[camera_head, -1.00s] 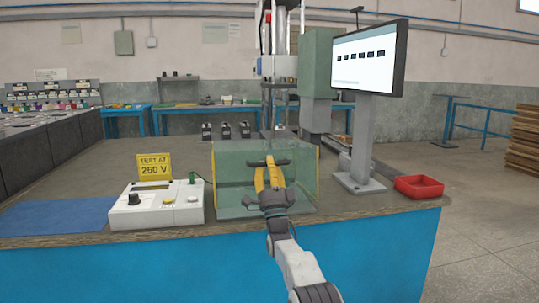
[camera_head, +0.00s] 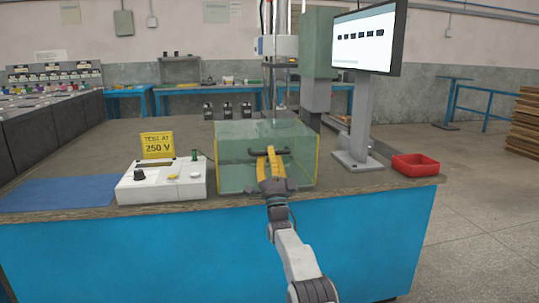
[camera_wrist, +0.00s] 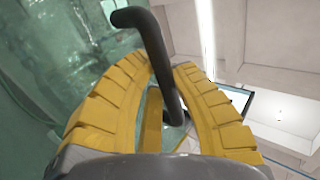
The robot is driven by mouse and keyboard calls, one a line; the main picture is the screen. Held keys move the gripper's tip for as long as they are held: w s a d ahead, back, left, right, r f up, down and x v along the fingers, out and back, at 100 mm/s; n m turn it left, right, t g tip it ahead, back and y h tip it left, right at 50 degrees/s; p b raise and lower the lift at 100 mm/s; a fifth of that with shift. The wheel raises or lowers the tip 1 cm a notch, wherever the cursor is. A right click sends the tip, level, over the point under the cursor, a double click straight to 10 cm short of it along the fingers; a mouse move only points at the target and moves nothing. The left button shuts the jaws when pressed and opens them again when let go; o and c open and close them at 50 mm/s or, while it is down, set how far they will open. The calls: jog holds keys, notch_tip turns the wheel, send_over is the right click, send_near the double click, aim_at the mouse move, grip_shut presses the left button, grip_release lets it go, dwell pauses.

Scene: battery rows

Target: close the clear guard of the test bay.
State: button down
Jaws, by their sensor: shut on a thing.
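The test bay is a clear greenish box (camera_head: 235,175) with yellow edging, near the front edge of the bench. Its clear guard (camera_head: 235,140) carries a dark bar handle (camera_head: 284,152). My gripper (camera_head: 268,152) is shut on this handle, its yellow fingers reaching in from the front. In the wrist view the dark bent handle (camera_wrist: 148,30) runs between the yellow fingers (camera_wrist: 160,85), with the clear green panel (camera_wrist: 50,50) at left. I cannot tell whether a small gap is left between guard and box.
A white tester (camera_head: 160,185) with a yellow "TEST AT 250 V" sign (camera_head: 157,145) stands left of the bay. A monitor on a stand (camera_head: 362,120) and a red tray (camera_head: 415,165) are at right. Several small dark items (camera_head: 227,110) stand behind. A blue mat (camera_head: 60,193) lies far left.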

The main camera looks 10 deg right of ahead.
jog(key=shift+f, duration=0.35)
jog(key=c, duration=1.6)
grip_release()
jog(key=o, duration=0.3)
jog(key=shift+r, duration=0.2)
jog(key=shift+s+f, duration=0.15)
jog(key=v, duration=1.1)
jog(key=shift+s+f, duration=0.2)
jog(key=shift+f, duration=0.05)
